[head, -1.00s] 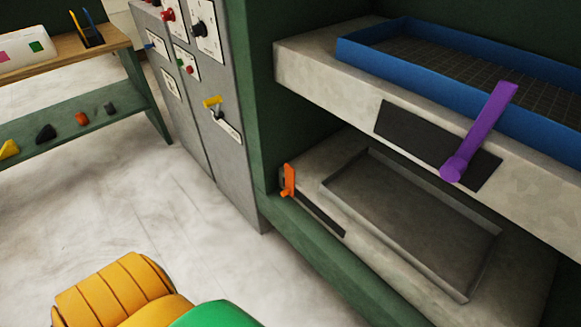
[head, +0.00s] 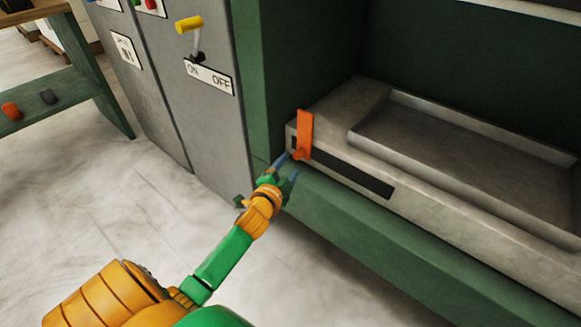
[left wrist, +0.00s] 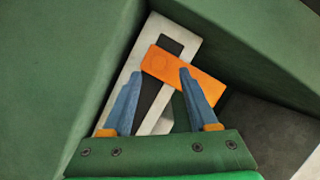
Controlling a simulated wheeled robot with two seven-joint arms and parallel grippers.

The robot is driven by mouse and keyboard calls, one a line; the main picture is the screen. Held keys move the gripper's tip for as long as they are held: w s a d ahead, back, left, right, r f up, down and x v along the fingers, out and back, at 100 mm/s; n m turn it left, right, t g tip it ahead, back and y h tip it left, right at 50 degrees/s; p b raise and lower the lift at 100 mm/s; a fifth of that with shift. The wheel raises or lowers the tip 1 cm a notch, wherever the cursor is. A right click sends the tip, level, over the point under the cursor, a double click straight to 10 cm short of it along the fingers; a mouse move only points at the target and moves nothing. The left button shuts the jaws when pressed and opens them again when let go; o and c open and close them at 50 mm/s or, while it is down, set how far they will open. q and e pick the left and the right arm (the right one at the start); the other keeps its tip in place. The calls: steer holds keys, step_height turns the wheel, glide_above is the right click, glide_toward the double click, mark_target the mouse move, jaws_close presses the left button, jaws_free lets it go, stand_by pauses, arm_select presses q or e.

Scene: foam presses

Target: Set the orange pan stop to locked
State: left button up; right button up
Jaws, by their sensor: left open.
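The orange pan stop (head: 305,133) stands upright at the left end of a dark slot plate on the front of the lower press bed. In the left wrist view the orange pan stop (left wrist: 184,75) lies slantwise just beyond my fingertips. My left gripper (head: 288,165) is open, with its blue fingers just below and left of the stop's lower end. In the left wrist view my left gripper (left wrist: 160,75) has its fingers apart; the right fingertip overlaps the stop in the picture. I cannot tell whether it touches. My right gripper is not in view.
The dark slot plate (head: 352,175) runs right from the stop. The lower pan recess (head: 470,150) is empty. A green press frame post (head: 283,65) stands just left of the stop. A grey cabinet with a yellow lever (head: 189,24) is further left. Floor in front is clear.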

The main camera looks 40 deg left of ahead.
mark_target(297, 157)
arm_select(q)
steer(key=x, duration=0.2)
steer(key=b+x, duration=0.1)
steer(key=x, duration=0.2)
steer(key=shift+d+b, duration=0.25)
steer(key=shift+b, duration=0.05)
steer(key=shift+w+a, duration=0.15)
steer(key=shift+w, duration=0.35)
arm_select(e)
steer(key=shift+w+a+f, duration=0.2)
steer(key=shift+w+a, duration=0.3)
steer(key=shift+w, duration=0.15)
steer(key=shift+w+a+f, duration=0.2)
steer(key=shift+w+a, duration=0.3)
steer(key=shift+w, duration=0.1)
arm_select(q)
jaws_close()
steer(key=shift+f, duration=0.1)
